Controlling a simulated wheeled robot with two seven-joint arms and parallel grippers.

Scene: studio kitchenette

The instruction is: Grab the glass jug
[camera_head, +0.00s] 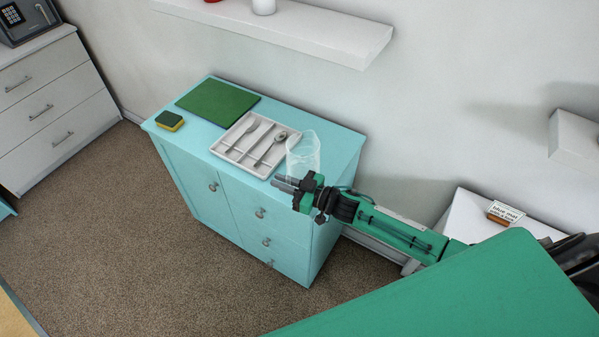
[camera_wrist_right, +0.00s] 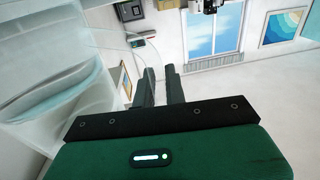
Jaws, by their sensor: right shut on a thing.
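The clear glass jug (camera_head: 303,152) is at the right end of the turquoise cabinet top, beside the cutlery tray. My right gripper (camera_head: 285,184) reaches in from the right at the jug's lower near side. In the right wrist view, the jug's see-through wall (camera_wrist_right: 48,75) fills the left side. The two dark fingers of the right gripper (camera_wrist_right: 160,82) are close together there, shut on the jug; its thin clear part between them is hard to make out. I cannot tell whether the jug's base touches the cabinet. My left gripper is not in view.
The white cutlery tray (camera_head: 232,154) with several utensils lies close to the jug's left. A green board (camera_head: 217,102) and a sponge (camera_head: 169,121) lie farther left on the turquoise cabinet (camera_head: 185,160). A white wall shelf (camera_head: 300,32) hangs above. Carpet in front is clear.

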